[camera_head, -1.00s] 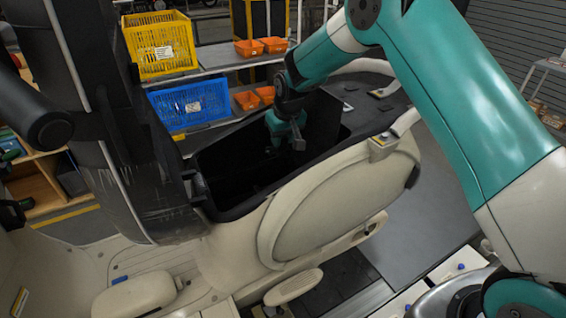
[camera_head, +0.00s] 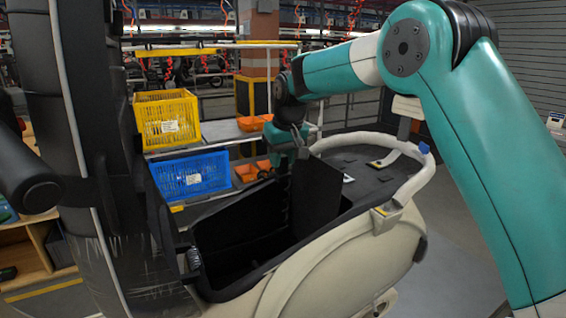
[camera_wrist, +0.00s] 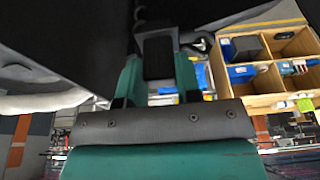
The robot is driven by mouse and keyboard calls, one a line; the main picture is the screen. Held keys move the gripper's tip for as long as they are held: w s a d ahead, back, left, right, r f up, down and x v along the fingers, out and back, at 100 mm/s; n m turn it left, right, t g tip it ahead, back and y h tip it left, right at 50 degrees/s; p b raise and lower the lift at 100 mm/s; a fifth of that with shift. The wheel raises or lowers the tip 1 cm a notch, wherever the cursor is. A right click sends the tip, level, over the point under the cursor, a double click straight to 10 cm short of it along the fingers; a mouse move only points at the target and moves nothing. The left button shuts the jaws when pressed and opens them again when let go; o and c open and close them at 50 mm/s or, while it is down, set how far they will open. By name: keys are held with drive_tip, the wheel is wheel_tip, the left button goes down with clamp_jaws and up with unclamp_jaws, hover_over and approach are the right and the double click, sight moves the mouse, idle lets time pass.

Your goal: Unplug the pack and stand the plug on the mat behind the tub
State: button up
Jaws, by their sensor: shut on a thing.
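My gripper (camera_head: 301,139) is above the black tub (camera_head: 262,281) of the scooter, near a dark upright panel (camera_head: 316,196). In the wrist view its teal fingers (camera_wrist: 157,82) are shut on a black ribbed block (camera_wrist: 157,55), which looks like the plug. The plug's far end blends into the dark behind it. Behind the tub is a flat black surface (camera_head: 352,161) with pale labels, which seems to be the mat. The inside of the tub is dark, and I cannot pick out the pack or its socket.
A cream grab rail (camera_head: 409,190) curves around the black surface. A yellow crate (camera_head: 168,119) and a blue crate (camera_head: 192,180) stand on shelves behind, with orange bins (camera_head: 250,123) beside them. A wooden compartment box (camera_wrist: 262,62) shows in the wrist view.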

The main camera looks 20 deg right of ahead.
sight(283, 156)
wheel_tip(283, 156, up, 11)
drive_tip(key=p, duration=1)
drive_tip(key=shift+r, duration=0.15)
idle(2.0)
idle(0.5)
drive_tip(key=w+d+p, duration=0.3)
drive_tip(key=d+p, duration=0.1)
drive_tip(key=d, duration=0.4)
drive_tip(key=w+d+p, duration=0.3)
drive_tip(key=d+p, duration=0.1)
drive_tip(key=d, duration=0.3)
drive_tip(key=shift+d+r, duration=0.35)
drive_tip(key=shift+f+b, duration=3.1)
drive_tip(key=shift+f, duration=1.95)
drive_tip(key=shift+f, duration=0.1)
